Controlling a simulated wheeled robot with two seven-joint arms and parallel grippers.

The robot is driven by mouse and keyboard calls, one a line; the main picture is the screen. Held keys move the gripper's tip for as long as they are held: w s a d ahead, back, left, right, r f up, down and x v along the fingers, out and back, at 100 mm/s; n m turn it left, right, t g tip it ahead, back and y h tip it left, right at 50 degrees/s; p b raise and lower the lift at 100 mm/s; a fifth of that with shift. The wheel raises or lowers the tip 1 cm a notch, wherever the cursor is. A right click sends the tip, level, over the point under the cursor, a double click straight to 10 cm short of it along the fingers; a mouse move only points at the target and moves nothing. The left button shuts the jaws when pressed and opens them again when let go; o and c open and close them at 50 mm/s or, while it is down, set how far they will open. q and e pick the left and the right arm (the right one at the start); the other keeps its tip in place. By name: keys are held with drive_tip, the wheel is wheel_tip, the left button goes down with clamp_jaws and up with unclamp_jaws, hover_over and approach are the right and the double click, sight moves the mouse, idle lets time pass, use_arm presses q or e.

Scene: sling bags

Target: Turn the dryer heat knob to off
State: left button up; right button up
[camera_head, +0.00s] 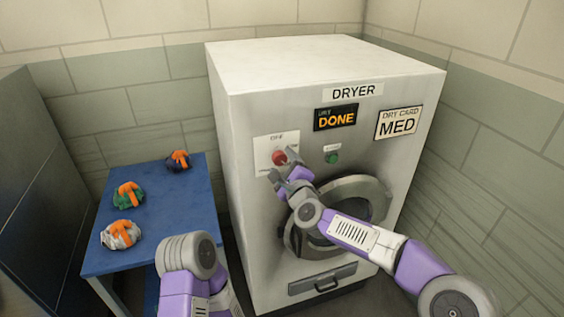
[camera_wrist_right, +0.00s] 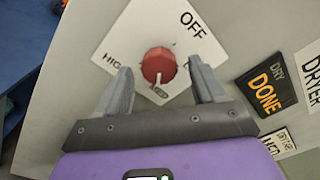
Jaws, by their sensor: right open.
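The dryer (camera_head: 330,75) is a white box with a red heat knob (camera_head: 279,158) on a white plate (camera_head: 264,144) at its upper left front. In the right wrist view the knob (camera_wrist_right: 158,62) has a white pointer towards the MED label, away from OFF; the label HIGH is partly hidden. My right gripper (camera_head: 282,164) is at the plate. In its wrist view the open fingers (camera_wrist_right: 160,68) stand on either side of the knob, with gaps showing. My left arm shows at the bottom left, but its gripper is not in view.
A green button (camera_head: 332,158) sits right of the knob, above the round dryer door (camera_head: 375,193). Signs read DONE (camera_head: 336,117) and MED (camera_head: 398,123). A blue table (camera_head: 155,210) at left carries bundles with orange straps (camera_head: 121,235). Walls stand close behind and right.

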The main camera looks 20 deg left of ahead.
drive_tip(key=shift+w+a, duration=0.45)
drive_tip(key=shift+w, duration=0.15)
drive_tip(key=c, duration=1.1)
drive_tip(key=shift+o, duration=0.2)
